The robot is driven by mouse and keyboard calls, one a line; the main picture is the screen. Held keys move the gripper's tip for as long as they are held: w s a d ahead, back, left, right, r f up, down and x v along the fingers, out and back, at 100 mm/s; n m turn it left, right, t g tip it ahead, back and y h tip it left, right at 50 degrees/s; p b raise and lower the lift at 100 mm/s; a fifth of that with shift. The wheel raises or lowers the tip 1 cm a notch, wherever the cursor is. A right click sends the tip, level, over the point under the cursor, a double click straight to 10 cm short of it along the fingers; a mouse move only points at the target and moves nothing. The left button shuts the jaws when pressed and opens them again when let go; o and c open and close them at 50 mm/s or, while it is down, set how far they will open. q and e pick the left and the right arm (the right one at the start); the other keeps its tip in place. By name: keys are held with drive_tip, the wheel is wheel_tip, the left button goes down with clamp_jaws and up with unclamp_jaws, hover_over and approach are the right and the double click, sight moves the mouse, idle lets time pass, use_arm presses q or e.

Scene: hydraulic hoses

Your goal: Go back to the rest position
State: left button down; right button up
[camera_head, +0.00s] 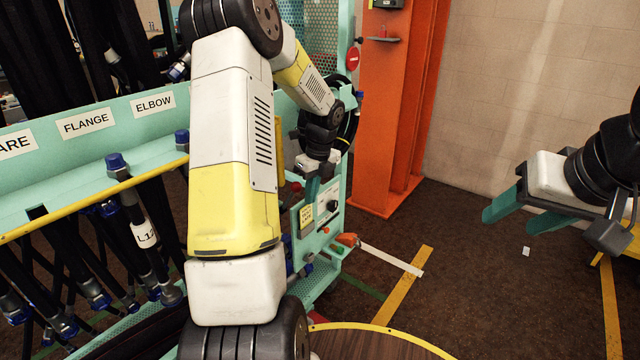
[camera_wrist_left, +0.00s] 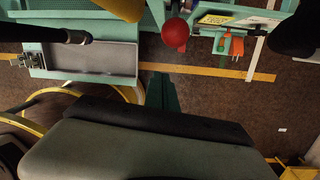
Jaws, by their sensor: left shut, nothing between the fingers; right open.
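My left arm reaches across the middle of the head view, in front of the teal hose rack. My left gripper (camera_head: 311,188) is at the rack's right end, close to a control panel (camera_head: 322,207), with its fingers shut and empty. In the left wrist view its teal fingers (camera_wrist_left: 163,92) show together above the dark floor, below a red ball knob (camera_wrist_left: 175,33). I cannot tell whether they touch anything.
The teal rack (camera_head: 90,135) with labels FLANGE and ELBOW holds several dark hoses (camera_head: 145,235) at the left. An orange column (camera_head: 395,110) stands behind my left gripper. A round wooden top (camera_head: 370,345) is at the bottom.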

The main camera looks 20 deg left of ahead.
use_arm(q)
drive_tip(key=s+d+r+n+t, duration=0.1)
drive_tip(key=s+d+r+n, duration=0.15)
drive_tip(key=r, duration=0.55)
drive_tip(key=s+d+r+n+t, duration=0.1)
drive_tip(key=s+d+r+n, duration=0.15)
drive_tip(key=r, duration=0.55)
drive_tip(key=s+d+r+n+t+h, duration=0.2)
drive_tip(key=s+d+n, duration=0.1)
drive_tip(key=s+n, duration=0.6)
drive_tip(key=s+d+r+n+t+h, duration=0.2)
drive_tip(key=s+d+n, duration=0.2)
drive_tip(key=s+n, duration=0.5)
drive_tip(key=shift+s+d+r, duration=0.2)
drive_tip(key=shift+s+r, duration=0.2)
drive_tip(key=shift+s, duration=0.65)
